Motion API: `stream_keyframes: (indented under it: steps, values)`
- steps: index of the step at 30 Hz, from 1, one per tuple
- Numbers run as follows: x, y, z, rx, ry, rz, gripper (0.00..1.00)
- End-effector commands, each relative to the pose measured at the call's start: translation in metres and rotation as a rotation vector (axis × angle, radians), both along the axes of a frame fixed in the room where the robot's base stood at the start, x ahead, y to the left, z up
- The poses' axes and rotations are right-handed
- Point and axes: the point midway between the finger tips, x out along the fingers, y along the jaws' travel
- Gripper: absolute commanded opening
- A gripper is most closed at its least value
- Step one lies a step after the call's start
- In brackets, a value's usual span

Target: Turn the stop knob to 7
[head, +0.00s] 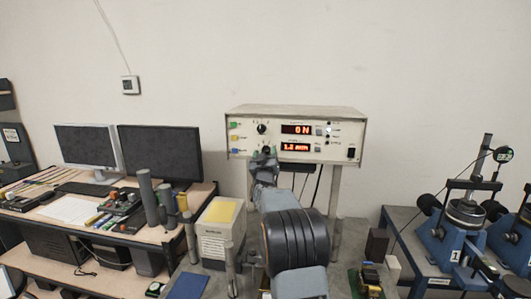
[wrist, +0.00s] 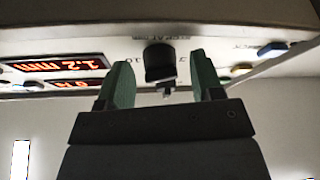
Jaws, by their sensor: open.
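A pale control box (head: 295,112) stands on posts against the wall, with a black upper knob (head: 261,128) on the left of its front. My gripper (head: 264,153) is at the lower left of this panel, and its arm hides part of the lower row. In the wrist view, which is upside down, my gripper (wrist: 161,72) is open, with one green finger on each side of a black knob (wrist: 159,62). A gap shows on both sides of the knob. The knob's label is too blurred to read, so I cannot tell its setting.
Coloured buttons (head: 234,138) are at the panel's left edge. A white box (head: 216,232) and grey posts stand below. Blue machines (head: 455,240) are at right, monitors (head: 160,152) at left.

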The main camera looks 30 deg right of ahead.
Motion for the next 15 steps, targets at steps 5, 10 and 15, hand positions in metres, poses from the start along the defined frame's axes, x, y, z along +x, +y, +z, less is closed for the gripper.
stream_keyframes:
  steps: [5,10,15]
  values:
    - [0.0011,-0.0011,0.0007,0.000,0.000,0.000,0.60]
    - [0.0010,-0.0010,0.0006,-0.001,-0.001,0.000,0.58]
    - [0.0010,-0.0008,0.0006,-0.001,-0.001,0.000,0.41]
